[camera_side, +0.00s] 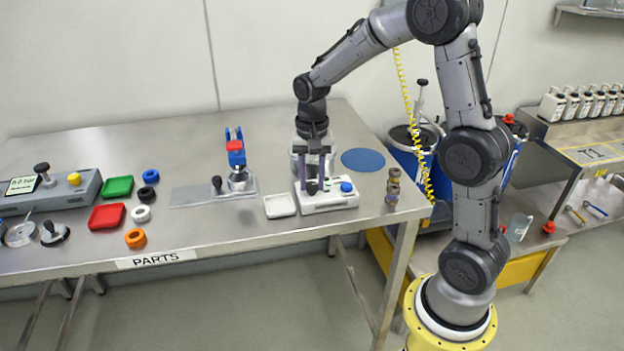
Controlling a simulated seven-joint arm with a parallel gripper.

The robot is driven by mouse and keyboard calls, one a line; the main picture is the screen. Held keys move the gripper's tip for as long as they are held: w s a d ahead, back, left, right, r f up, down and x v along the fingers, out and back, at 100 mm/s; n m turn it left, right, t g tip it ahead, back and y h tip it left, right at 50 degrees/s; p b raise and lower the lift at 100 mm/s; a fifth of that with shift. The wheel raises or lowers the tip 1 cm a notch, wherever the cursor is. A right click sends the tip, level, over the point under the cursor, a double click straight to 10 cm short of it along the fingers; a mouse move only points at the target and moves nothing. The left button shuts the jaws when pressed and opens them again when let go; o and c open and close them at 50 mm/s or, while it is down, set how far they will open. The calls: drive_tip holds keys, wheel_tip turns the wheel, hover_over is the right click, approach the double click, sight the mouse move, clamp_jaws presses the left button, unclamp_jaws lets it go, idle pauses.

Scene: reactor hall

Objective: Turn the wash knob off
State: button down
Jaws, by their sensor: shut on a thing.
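A small white control unit (328,203) stands on the steel table, right of its middle. It carries a dark knob with some green (312,188) on the left and a blue knob (346,187) on the right. No label on it is readable, so I cannot tell which one is marked wash. My gripper (312,184) points straight down over the left part of the unit. Its two fingers stand on either side of the dark knob and are shut on it. The fingers partly hide the knob, so its turned angle cannot be read.
A white tray (280,206) sits just left of the unit. Behind are a clear-grey vessel (299,160) and a blue disc (363,160). Small stacked brown pieces (393,187) stand to the right. A blue-red clamp device (237,165) and coloured trays and rings lie left.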

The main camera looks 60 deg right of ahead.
drive_tip(key=n, duration=0.4)
drive_tip(key=shift+n, duration=0.3)
drive_tip(key=n, duration=0.4)
drive_tip(key=shift+r, duration=0.1)
drive_tip(key=n, duration=0.5)
drive_tip(key=shift+d+n, duration=0.1)
drive_tip(key=shift+n, duration=2.1)
drive_tip(key=c, duration=0.5)
unclamp_jaws()
drive_tip(key=shift+c, duration=0.2)
